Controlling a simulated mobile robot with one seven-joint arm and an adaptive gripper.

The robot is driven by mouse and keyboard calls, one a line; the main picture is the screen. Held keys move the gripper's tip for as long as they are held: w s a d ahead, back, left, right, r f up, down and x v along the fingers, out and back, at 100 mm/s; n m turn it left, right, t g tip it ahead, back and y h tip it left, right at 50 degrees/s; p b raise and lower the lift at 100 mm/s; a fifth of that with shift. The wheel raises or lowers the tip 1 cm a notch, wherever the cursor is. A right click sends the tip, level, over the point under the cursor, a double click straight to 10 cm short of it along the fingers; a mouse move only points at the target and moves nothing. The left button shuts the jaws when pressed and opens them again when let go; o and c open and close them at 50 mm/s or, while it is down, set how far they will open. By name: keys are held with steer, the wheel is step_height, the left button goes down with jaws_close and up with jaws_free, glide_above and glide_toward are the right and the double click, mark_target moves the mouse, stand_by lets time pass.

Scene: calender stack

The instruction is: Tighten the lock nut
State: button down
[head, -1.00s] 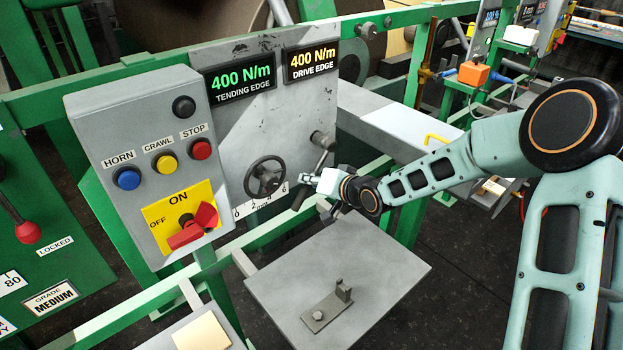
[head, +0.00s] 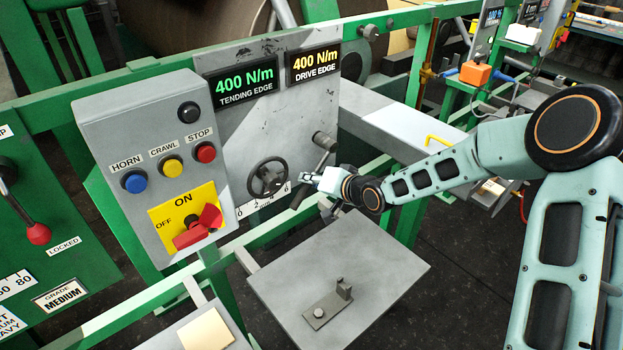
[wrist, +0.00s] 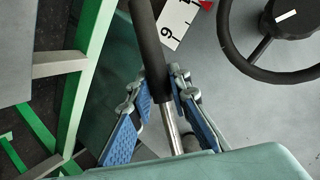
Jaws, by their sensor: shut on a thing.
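I take this hub and lever for the lock nut; the nut's threads are not visible. My gripper (head: 312,179) is at the lever. In the wrist view my gripper (wrist: 162,92) has its blue-padded fingers on both sides of the lever (wrist: 150,45), shut on it near where the dark grip meets the bare rod. In the head view the fingers are small and their contact is hard to see.
A black handwheel (head: 267,178) with a number scale (head: 262,204) sits just left of the lever. A control box (head: 150,160) with buttons and a red switch is farther left. A grey plate (head: 385,265) lies below my gripper.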

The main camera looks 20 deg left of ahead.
steer(key=shift+s+a+r+m+g+p, duration=0.35)
steer(key=shift+s+r+m+p, duration=0.2)
steer(key=shift+p, duration=1.3)
steer(key=shift+s+a+r+m+g+y+p, duration=0.1)
steer(key=shift+s+r+m+g+y+p, duration=0.25)
steer(key=shift+p, duration=0.95)
steer(key=shift+a+r+y+p, duration=0.1)
steer(key=shift+r+y+p, duration=0.15)
steer(key=shift+r+p, duration=0.2)
steer(key=shift+f, duration=0.3)
steer(key=shift+f+b, duration=0.1)
steer(key=shift+b, duration=0.45)
steer(key=shift+w+f+b, duration=0.1)
steer(key=shift+f+b, duration=0.05)
steer(key=shift+b, duration=0.2)
steer(key=shift+f+b, duration=0.15)
steer(key=shift+b, duration=0.2)
steer(key=shift+w+d+f+n+h+b, duration=0.2)
steer(key=shift+n+h+b, duration=0.2)
steer(key=shift+b, duration=0.15)
steer(key=shift+d+r, duration=0.1)
steer(key=shift+d, duration=0.1)
